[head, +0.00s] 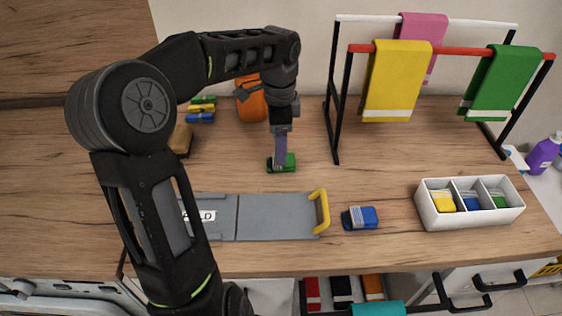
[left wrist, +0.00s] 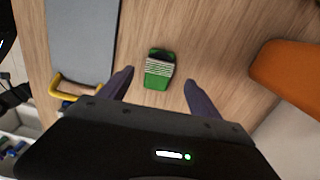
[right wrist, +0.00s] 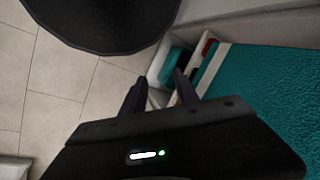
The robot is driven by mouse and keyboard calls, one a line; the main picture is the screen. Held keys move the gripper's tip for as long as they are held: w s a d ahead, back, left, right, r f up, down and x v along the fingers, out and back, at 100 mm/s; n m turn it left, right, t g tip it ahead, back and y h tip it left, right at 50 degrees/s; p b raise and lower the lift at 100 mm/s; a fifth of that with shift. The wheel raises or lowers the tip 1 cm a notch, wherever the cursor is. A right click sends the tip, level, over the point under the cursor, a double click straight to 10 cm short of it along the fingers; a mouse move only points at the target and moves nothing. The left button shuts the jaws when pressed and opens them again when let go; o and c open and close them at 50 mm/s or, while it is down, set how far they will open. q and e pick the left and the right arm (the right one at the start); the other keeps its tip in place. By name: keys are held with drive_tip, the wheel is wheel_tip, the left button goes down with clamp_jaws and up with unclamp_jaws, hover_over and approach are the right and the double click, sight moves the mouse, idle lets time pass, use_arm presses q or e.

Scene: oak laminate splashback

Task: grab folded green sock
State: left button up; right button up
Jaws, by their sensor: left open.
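The folded green sock (head: 290,163) with a pale striped band lies on the wooden counter, behind the grey board. My left gripper (head: 281,155) points down over it, and its finger partly hides the sock in the head view. In the left wrist view the green sock (left wrist: 158,75) shows between and just beyond the two spread fingertips (left wrist: 159,80); nothing is gripped. My right gripper (right wrist: 160,76) shows only in the right wrist view, its fingers apart and empty, beside a teal cloth.
A grey folding board (head: 275,215) with a yellow handle lies in front. A blue folded sock (head: 365,218) and a white three-part box (head: 470,215) are to the right. A towel rack (head: 338,120) stands behind. An orange object (head: 252,103) is behind the gripper.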

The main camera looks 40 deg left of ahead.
use_arm(q)
drive_tip(key=shift+f, duration=0.1)
wheel_tip(320, 180, down, 5)
drive_tip(key=shift+s+f+p, duration=0.1)
drive_tip(key=shift+p, duration=0.35)
drive_tip(key=shift+c, duration=0.5)
drive_tip(key=c, duration=1.3)
wheel_tip(320, 180, up, 10)
drive_tip(key=shift+r+b, duration=0.1)
drive_tip(key=shift+b, duration=0.25)
